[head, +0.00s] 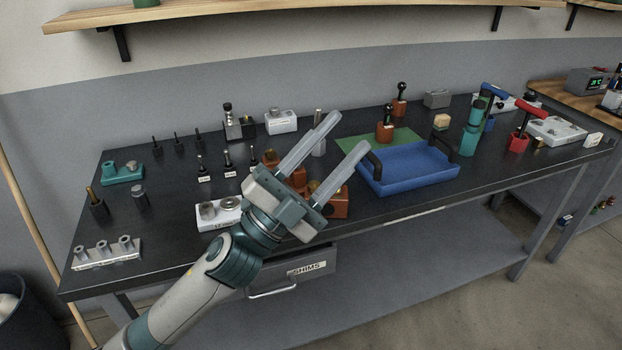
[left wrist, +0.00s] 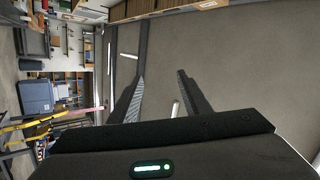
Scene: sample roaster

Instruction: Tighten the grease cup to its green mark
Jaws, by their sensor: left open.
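My left gripper (head: 350,132) is open and empty, raised in front of the middle of the dark workbench (head: 400,208). Its two pale fingers point up and to the right. An orange-brown block (head: 338,206) stands on the bench, partly hidden behind the gripper. I cannot tell for sure which fitting is the grease cup, and no green mark on one can be made out. My right gripper is not in view.
A blue tray (head: 410,190) with dark handles stands right of the gripper, by a green mat (head: 405,137). Several small fittings crowd the bench's left half. A teal tool (head: 470,138) and a red one (head: 518,140) stand at the right. A drawer (head: 306,272) hangs below the front edge.

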